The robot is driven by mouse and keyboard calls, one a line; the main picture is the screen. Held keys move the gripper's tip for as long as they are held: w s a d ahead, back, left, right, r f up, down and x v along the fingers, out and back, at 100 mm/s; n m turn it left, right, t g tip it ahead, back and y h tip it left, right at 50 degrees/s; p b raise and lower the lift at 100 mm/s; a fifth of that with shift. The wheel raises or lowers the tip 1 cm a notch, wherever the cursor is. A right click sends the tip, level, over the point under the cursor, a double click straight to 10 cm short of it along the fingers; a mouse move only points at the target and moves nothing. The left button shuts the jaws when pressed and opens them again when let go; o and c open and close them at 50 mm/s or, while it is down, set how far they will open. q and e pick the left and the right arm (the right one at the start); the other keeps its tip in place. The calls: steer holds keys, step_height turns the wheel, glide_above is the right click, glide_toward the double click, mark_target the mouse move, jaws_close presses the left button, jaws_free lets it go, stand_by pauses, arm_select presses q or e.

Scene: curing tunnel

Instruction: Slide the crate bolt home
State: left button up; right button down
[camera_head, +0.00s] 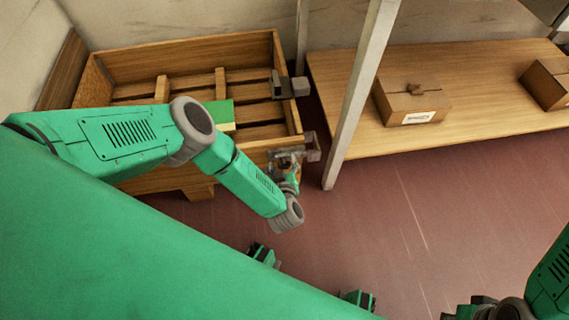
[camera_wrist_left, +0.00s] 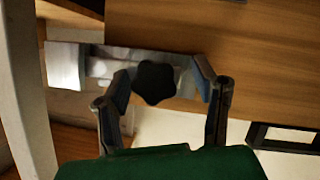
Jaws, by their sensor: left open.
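The wooden crate (camera_head: 200,48) stands at the left in the head view, against the walls. A metal bolt (camera_head: 312,148) shows at its near right corner, partly hidden by my left gripper (camera_head: 288,163). In the left wrist view the bolt (camera_wrist_left: 70,66) is a pale metal piece with a black star-shaped knob (camera_wrist_left: 154,83). My left gripper's fingers (camera_wrist_left: 161,86) are open, one on each side of the knob. I cannot tell whether they touch it. My right gripper (camera_head: 472,311) is only partly in view at the bottom right, and its fingers are not clear.
A second metal fitting (camera_head: 290,86) sits on the crate's right side. A pale post (camera_head: 362,95) stands close to the right of the bolt. A wooden shelf (camera_head: 470,75) behind it holds cardboard boxes (camera_head: 411,101). The red floor (camera_head: 440,205) in front is clear.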

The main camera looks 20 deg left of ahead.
arm_select(q)
steer(key=v, duration=0.4)
steer(key=d+v, duration=0.1)
steer(key=v, duration=0.1)
steer(key=shift+w+d, duration=0.1)
steer(key=shift+w, duration=0.1)
steer(key=v, duration=0.6)
steer(key=shift+a, duration=0.3)
arm_select(e)
steer(key=shift+d+f, duration=0.25)
steer(key=shift+d, duration=0.45)
arm_select(q)
steer(key=shift+s+a, duration=0.1)
steer(key=shift+s, duration=0.05)
arm_select(e)
steer(key=shift+a, duration=0.1)
arm_select(q)
steer(key=shift+a, duration=0.15)
arm_select(e)
steer(key=shift+a+r, duration=0.15)
steer(key=shift+a, duration=0.1)
steer(key=shift+d, duration=0.2)
